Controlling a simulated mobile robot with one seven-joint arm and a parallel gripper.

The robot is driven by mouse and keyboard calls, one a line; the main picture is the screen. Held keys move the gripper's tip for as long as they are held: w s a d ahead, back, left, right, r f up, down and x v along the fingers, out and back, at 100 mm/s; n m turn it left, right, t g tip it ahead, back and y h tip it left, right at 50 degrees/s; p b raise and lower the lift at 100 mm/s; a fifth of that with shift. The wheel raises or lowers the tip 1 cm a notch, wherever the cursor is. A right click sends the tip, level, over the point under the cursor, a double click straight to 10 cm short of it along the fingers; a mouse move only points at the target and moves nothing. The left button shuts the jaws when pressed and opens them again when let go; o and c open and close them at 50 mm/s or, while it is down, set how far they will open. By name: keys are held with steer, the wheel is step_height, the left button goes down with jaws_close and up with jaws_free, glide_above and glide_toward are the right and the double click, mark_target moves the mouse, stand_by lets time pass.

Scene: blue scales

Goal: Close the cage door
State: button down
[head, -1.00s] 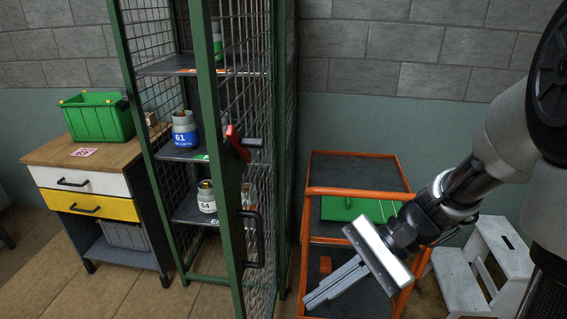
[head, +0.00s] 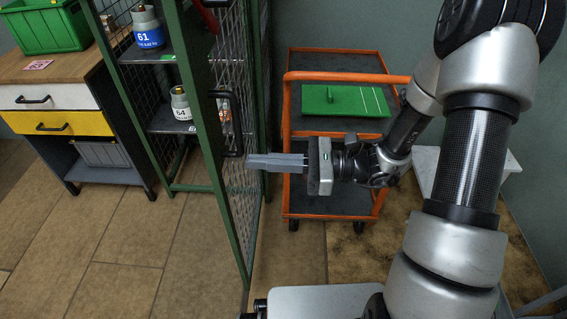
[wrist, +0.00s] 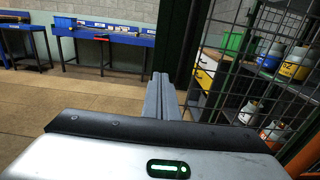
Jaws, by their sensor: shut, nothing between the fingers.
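The cage door (head: 211,128), a green frame with wire mesh, stands swung open towards me in the head view. Its black handle (head: 233,124) is on the frame, just above my fingertips in the picture. My gripper (head: 249,161) is shut and empty, on the right side of the door. Its fingers point left at the mesh near the door's free edge; I cannot tell whether they touch. In the wrist view the shut fingers (wrist: 160,92) point at the dark green door edge, with mesh (wrist: 238,75) to the right.
The cage shelves hold labelled containers, one marked 61 (head: 148,30) and one marked 64 (head: 180,104). An orange cart (head: 287,134) with a green board (head: 345,101) stands right of the door. A drawer cabinet (head: 70,70) stands left. Floor left of the door is clear.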

mark_target(217, 159)
steer(key=a, duration=0.4)
steer(key=a+b, duration=0.1)
steer(key=a, duration=0.1)
steer(key=shift+w+a, duration=0.15)
steer(key=shift+w, duration=0.15)
steer(key=shift+a, duration=0.15)
